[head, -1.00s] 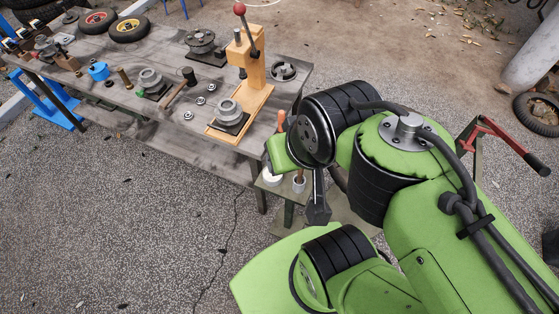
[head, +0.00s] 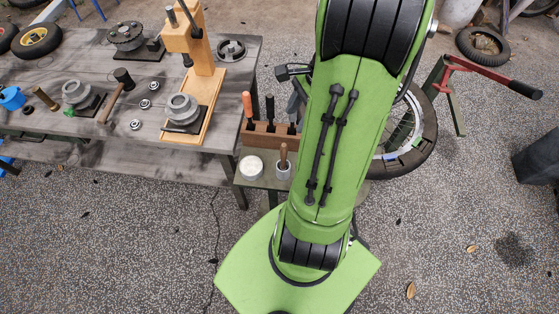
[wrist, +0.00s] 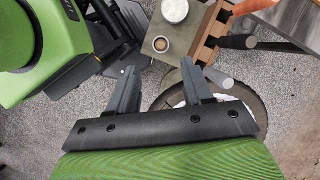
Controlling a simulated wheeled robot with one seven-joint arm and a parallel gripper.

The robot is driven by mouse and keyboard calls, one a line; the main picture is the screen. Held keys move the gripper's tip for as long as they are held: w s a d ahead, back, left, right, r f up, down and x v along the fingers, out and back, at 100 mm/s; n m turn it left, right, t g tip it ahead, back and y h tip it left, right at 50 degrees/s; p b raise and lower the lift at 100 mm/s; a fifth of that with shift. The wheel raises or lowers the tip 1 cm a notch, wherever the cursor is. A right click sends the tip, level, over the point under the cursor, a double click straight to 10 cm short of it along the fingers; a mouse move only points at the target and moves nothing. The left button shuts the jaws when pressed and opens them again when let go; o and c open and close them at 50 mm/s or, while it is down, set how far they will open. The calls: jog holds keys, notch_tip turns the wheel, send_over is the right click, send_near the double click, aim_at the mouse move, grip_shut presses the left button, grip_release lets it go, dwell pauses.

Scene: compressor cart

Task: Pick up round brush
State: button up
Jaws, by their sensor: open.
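A wooden handle (head: 283,152), which looks like that of the round brush, stands up out of a small light cup (head: 283,171) on the small side table. Its bristles are hidden in the cup. In the wrist view the cup shows from above with a brown round top (wrist: 160,44) in it, just beyond the fingertips. My gripper (wrist: 158,68) is open, its two dark fingers apart with nothing between them. In the head view my green arm hides the gripper.
A white round tin (head: 251,168) stands left of the cup. A wooden rack (head: 262,138) with upright tool handles stands behind it. A tyred wheel (head: 425,140) is to the right. The workbench (head: 210,150) with a wooden press (head: 200,75) is to the left.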

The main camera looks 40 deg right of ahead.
aim_at(284, 153)
jog(key=a+f+b, duration=0.1)
jog(key=f+b, duration=0.1)
jog(key=f, duration=0.3)
jog(key=w+a+f+m+b, duration=0.1)
jog(key=f+b, duration=0.1)
jog(key=f, duration=0.4)
jog(key=w+a+f+m+b, duration=0.1)
jog(key=f, duration=0.5)
jog(key=shift+f+b, duration=0.15)
jog(key=shift+b, duration=0.25)
jog(key=shift+y, duration=0.3)
grip_shut()
